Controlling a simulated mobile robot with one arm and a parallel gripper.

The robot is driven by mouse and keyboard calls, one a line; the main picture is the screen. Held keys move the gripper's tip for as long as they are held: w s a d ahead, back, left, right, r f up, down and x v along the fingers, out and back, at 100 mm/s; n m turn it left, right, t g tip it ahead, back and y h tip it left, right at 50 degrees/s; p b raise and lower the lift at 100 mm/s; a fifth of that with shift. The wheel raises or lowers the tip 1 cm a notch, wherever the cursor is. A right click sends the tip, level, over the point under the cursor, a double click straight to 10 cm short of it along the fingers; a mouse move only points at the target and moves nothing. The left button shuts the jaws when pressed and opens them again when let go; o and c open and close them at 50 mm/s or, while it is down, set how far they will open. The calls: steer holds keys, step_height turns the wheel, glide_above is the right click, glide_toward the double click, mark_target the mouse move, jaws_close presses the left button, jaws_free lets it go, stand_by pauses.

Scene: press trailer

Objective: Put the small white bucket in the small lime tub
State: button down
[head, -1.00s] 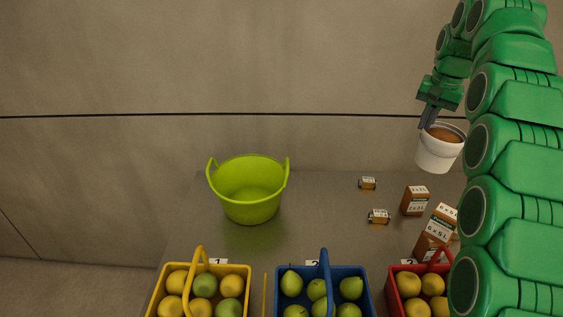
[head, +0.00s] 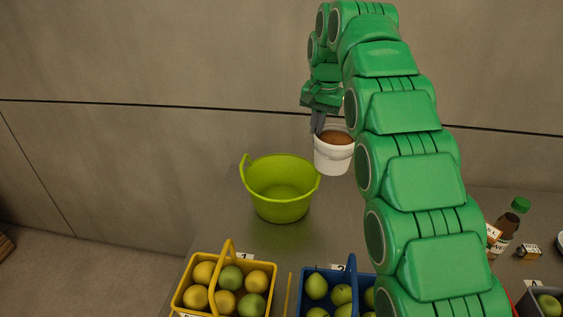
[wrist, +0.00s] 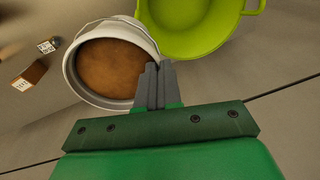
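The small white bucket (head: 333,158) hangs in the air from my gripper, upright, with brown contents inside. My gripper (head: 318,124) is shut on the bucket's rim at its left side in the head view. In the wrist view my gripper's fingers (wrist: 157,84) are together at the rim of the bucket (wrist: 72,72). The lime tub (head: 281,209) stands on the grey table, empty as far as I see, with two loop handles. The bucket is above and to the right of the tub in the head view. The tub also shows in the wrist view (wrist: 190,45), beside the bucket.
A yellow basket (head: 188,297) of fruit and a blue basket (head: 305,297) of pears stand at the table's front. A bottle (head: 507,228) and a small box (head: 529,251) are at the right. The table around the tub is clear.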

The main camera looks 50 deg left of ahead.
steer(key=s+a+f+n, duration=0.1)
steer(key=s+a+f, duration=0.1)
steer(key=s+a, duration=0.45)
steer(key=s+a+f+n, duration=0.1)
steer(key=a+f, duration=0.1)
steer(key=f, duration=0.6)
steer(key=s+a+f+n, duration=0.2)
steer(key=f, duration=0.6)
stand_by(0.8)
steer(key=shift+s+f, duration=0.1)
steer(key=shift+f, duration=0.1)
steer(key=c, duration=1.3)
jaws_free()
step_height(320, 180, up, 12)
steer(key=d, duration=0.1)
steer(key=shift+d, duration=0.3)
